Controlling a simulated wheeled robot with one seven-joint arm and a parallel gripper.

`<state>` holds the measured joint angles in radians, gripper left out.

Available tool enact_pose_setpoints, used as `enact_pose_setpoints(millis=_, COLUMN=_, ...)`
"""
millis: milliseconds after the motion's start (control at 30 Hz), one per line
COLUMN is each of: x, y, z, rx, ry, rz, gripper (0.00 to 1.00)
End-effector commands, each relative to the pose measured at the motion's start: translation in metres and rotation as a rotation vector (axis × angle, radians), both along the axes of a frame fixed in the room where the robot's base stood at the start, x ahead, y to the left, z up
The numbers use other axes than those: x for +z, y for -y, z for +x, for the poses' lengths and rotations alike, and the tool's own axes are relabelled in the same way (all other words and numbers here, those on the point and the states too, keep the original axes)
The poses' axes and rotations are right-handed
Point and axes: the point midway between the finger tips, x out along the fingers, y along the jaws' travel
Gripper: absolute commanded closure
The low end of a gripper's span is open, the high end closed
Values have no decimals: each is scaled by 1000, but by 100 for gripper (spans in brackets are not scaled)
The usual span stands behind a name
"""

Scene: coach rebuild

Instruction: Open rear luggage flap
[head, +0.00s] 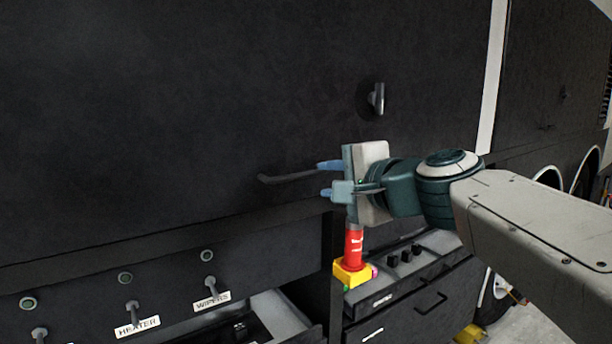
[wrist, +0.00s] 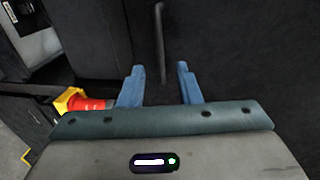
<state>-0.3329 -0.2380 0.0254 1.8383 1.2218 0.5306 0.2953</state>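A large dark panel (head: 180,100), which looks like the luggage flap, stands flush and shut. A dark bar handle (head: 285,178) runs along its lower part; it also shows in the wrist view (wrist: 159,35). My gripper (head: 322,179) is open at the right end of this handle, its two blue fingers apart. In the wrist view my gripper (wrist: 160,67) has the handle's near end lying between the fingertips in the picture, with a gap on each side. I cannot tell how deep it reaches between them. A metal turn handle (head: 377,98) sits higher on the panel.
A red and yellow object (head: 352,272) stands just below my gripper, on a dark drawer unit (head: 420,300). At lower left is a switch panel with labels HEATER (head: 137,327) and WIPERS (head: 212,302). Wheels (head: 550,178) show at right.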

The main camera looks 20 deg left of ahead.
Motion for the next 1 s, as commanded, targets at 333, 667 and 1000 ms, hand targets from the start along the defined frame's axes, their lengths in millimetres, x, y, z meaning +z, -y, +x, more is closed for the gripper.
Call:
enact_pose_setpoints(millis=333, x=-12, y=-44, z=36, rx=3, ry=-4, rz=-3, gripper=70)
enact_pose_setpoints(millis=667, x=-23, y=-84, z=71, rx=2, ry=-2, rz=-3, gripper=70)
enact_pose_setpoints(millis=1000, x=-28, y=-99, z=84, rx=1, ry=0, rz=-3, gripper=70)
